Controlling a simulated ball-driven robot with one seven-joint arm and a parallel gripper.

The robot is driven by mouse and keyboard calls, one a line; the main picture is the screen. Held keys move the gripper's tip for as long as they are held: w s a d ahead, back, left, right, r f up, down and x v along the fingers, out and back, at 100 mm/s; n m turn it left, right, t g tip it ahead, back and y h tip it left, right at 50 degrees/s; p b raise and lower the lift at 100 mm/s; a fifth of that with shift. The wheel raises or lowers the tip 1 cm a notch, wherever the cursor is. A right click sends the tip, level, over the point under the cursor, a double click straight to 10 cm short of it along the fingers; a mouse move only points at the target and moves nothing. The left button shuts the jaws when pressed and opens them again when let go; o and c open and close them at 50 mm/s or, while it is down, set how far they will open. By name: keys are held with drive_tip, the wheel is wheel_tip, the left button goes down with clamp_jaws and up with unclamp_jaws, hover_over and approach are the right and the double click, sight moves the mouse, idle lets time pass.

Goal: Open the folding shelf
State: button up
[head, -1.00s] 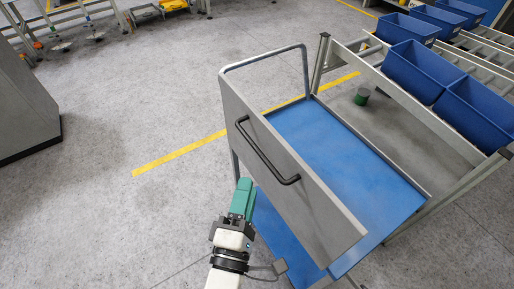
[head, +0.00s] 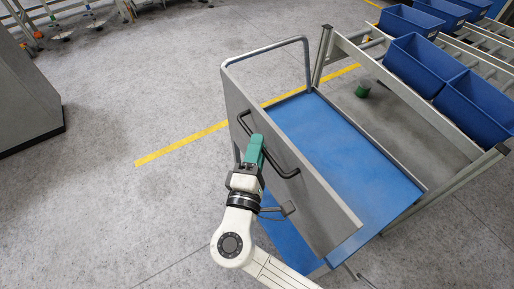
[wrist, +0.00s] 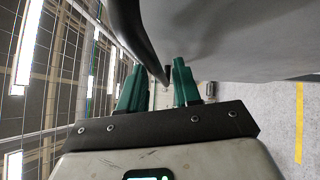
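The folding shelf (head: 312,208) is a grey panel standing steeply along the near side of a cart with a blue deck (head: 325,135). A black bar handle (head: 285,168) is fixed to its outer face. The panel (wrist: 230,40) fills the upper right there.
A rack (head: 430,120) with blue bins (head: 478,105) stands right of the cart. A small green cylinder (head: 362,90) is beyond the deck. A grey cabinet (head: 25,100) is at far left. The floor between it and the cart is free, crossed by a yellow line (head: 180,150).

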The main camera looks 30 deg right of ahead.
clamp_jaws()
idle(0.4)
